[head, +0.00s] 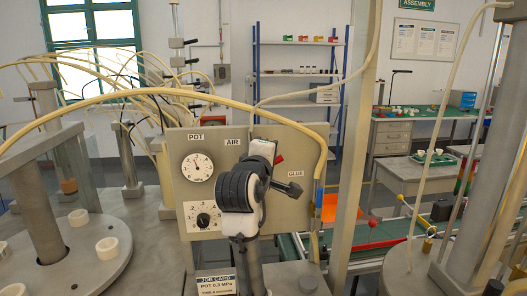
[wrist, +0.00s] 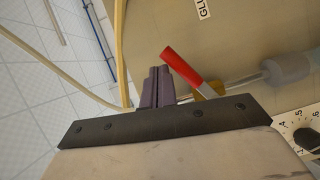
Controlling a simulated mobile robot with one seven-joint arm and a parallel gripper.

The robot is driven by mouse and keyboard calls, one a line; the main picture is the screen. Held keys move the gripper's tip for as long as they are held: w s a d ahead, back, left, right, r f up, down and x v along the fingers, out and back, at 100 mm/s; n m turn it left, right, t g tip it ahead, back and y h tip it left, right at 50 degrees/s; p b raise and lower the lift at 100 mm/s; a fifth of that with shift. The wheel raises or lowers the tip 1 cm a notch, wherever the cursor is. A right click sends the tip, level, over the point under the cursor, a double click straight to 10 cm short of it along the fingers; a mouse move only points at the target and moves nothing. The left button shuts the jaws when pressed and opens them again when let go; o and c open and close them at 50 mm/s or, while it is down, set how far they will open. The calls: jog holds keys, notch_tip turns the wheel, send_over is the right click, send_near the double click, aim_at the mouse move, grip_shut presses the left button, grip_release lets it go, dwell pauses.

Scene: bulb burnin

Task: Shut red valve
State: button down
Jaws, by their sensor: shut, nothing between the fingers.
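The red valve shows in the wrist view as a flat red lever (wrist: 182,64) on a brass body (wrist: 208,90), joined to a grey cylindrical fitting. The lever slants from upper left to lower right in that view. In the head view a small red end of the lever (head: 279,160) shows just right of my wrist, in front of the beige panel (head: 184,192). My gripper (wrist: 158,72) is shut and empty, its dark fingertips just left of the lever's free end. I cannot tell whether they touch it. In the head view my arm hides the fingertips.
The panel carries a POT gauge (head: 197,167), a lower dial (head: 203,219) and AIR and GLUE labels. A yellowish hose (head: 180,93) arches over it. A job card (head: 216,284) stands below. A grey post (head: 357,150) rises to the right, and a round platform (head: 80,250) lies at left.

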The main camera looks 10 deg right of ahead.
jog(key=shift+d+f+m+g+y+p, duration=0.55)
jog(key=shift+d+f+m+p, duration=0.2)
jog(key=shift+d+f+m, duration=0.35)
jog(key=shift+a+f, duration=0.1)
jog(key=shift+f, duration=0.05)
jog(key=shift+w+r+p, duration=0.15)
jog(key=shift+r+p, duration=0.3)
jog(key=shift+p, duration=0.05)
jog(key=s+r+b, duration=0.2)
jog(key=s+r, duration=0.5)
jog(key=s, duration=0.1)
jog(key=shift+s+r, duration=0.15)
jog(key=shift+s, duration=0.15)
